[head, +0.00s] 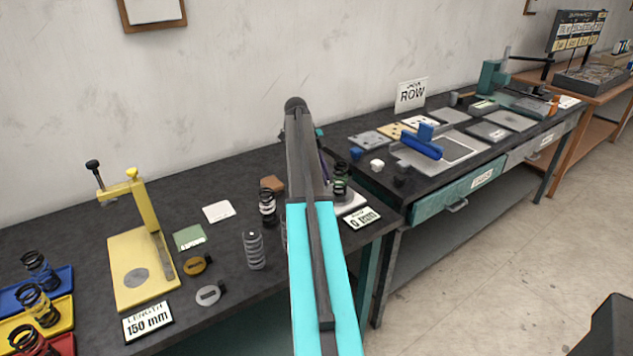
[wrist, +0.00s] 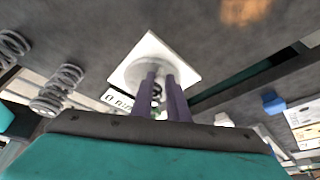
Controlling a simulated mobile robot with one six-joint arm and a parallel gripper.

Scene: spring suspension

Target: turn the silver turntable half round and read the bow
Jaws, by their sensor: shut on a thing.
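The silver turntable (wrist: 143,66) is a pale round disc on a white square plate in the wrist view. In the head view its white plate (head: 351,205) shows at the right end of the near bench, partly behind my arm. A black spring (head: 341,188) with a green part stands there, beside my gripper's purple finger. In the wrist view, my gripper (wrist: 161,78) has its purple fingers close together over the disc's edge. A dark coil shows between them, and they appear shut on this spring. The grip is partly hidden. A "0" mm card (head: 362,217) stands by the plate.
A yellow length gauge (head: 145,255) with a 150 mm card stands at the left of the near bench. Springs in coloured trays (head: 62,310) stand further left. A black spring (head: 267,208) and a grey spring (head: 254,250) stand near my arm. A second bench holds a blue-handled tool (head: 422,145).

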